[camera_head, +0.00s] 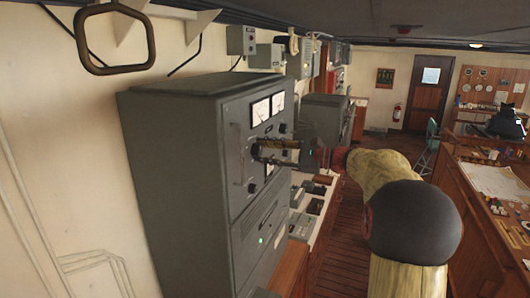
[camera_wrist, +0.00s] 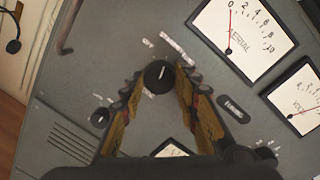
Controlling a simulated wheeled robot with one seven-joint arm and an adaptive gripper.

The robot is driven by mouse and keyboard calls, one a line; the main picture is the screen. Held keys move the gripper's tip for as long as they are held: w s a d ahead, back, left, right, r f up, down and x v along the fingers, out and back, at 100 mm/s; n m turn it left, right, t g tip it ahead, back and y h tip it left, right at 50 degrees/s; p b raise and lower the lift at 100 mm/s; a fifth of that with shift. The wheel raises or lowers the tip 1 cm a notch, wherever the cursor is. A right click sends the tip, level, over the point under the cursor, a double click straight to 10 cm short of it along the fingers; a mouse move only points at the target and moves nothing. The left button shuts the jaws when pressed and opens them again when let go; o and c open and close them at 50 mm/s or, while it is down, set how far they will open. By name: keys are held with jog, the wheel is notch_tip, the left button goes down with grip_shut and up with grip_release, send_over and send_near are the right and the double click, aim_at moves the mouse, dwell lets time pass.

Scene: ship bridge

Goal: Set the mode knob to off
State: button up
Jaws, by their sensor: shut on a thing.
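The mode knob (camera_wrist: 158,74) is a round black knob on the grey cabinet's front panel. An OFF label (camera_wrist: 147,42) is printed above it to the left, and a longer label is above it to the right. My gripper (camera_wrist: 159,80) is shut on the knob, with one finger on either side. I cannot clearly tell where the knob points. In the head view my gripper (camera_head: 278,151) reaches the panel from the right, and its fingers hide the knob.
The grey cabinet (camera_head: 180,160) stands against the left wall. Dial meters (camera_wrist: 246,38) lie to the right of the knob, with a TUNING knob (camera_wrist: 232,111) below them and another small knob (camera_wrist: 100,118) at lower left. A handle (camera_head: 237,155) sticks out from the panel. A wooden desk (camera_head: 480,225) is at right.

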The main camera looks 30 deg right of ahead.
jog(key=shift+f+b, duration=0.1)
jog(key=shift+b, duration=0.3)
jog(key=n+b, duration=0.3)
jog(key=b, duration=0.1)
jog(key=shift+f+n+b, duration=0.1)
jog(key=shift+n+b, duration=0.2)
jog(key=shift+b, duration=0.1)
jog(key=n+b, duration=0.4)
jog(key=b, duration=0.1)
jog(key=shift+r+h, duration=0.2)
jog(key=shift+h, duration=0.2)
jog(key=o, duration=1.1)
jog(key=shift+r, duration=0.1)
jog(key=shift+o, duration=0.3)
jog(key=shift+s, duration=0.1)
jog(key=v, duration=1.1)
jog(key=shift+s+d+r, duration=0.2)
jog(key=shift+s+d, duration=0.05)
jog(key=shift+d, duration=0.1)
